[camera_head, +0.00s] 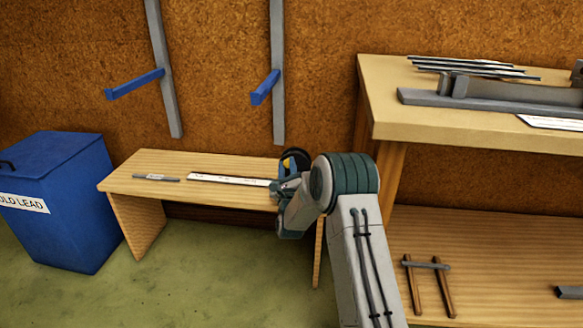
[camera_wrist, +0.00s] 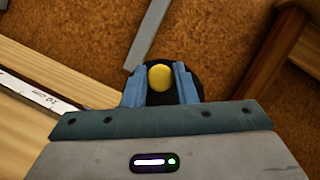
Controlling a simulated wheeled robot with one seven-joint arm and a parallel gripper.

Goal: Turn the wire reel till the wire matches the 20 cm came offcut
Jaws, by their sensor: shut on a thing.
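The wire reel (camera_head: 294,158) is a dark disc at the right end of the low wooden bench, partly hidden by my arm in the head view. In the wrist view the reel (camera_wrist: 196,84) shows as a black disc with a yellow knob (camera_wrist: 160,77) in its middle. My gripper (camera_wrist: 159,82) has its blue fingers on either side of the yellow knob, shut on it. A short grey came offcut (camera_head: 156,177) lies on the bench at the left. A white ruler strip (camera_head: 228,179) lies to its right. I cannot make out the wire in either view.
The low bench (camera_head: 130,163) has bare wood around the strip. A blue bin (camera_head: 60,200) stands at left. Blue brackets (camera_head: 135,84) stick out from the wall above. A taller bench (camera_head: 420,124) with several grey cames (camera_head: 470,66) stands at right.

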